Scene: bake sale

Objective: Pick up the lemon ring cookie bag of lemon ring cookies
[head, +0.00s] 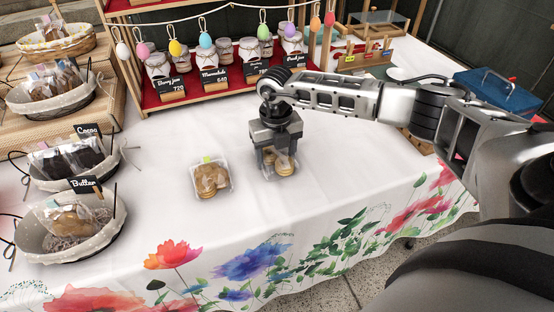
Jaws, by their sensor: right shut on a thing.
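Two clear bags of ring-shaped cookies are on the white tablecloth near the table's middle. My right gripper (278,160) points down over the right-hand cookie bag (284,168) and is shut on it. The gripper partly hides that bag, and I cannot tell whether it touches the cloth. The other cookie bag (210,179) lies just to the left, apart from the gripper, with a yellow-green mark at its top. I cannot read a flavour label on either bag. My left gripper is not in view.
Baskets of bagged cookies stand at the left, with signs reading Cocoa (87,131) and Butter (86,184). A wooden shelf with a red cloth, jars (157,66) and hanging coloured eggs stands behind. A blue box (497,91) is at the right. The front tablecloth is clear.

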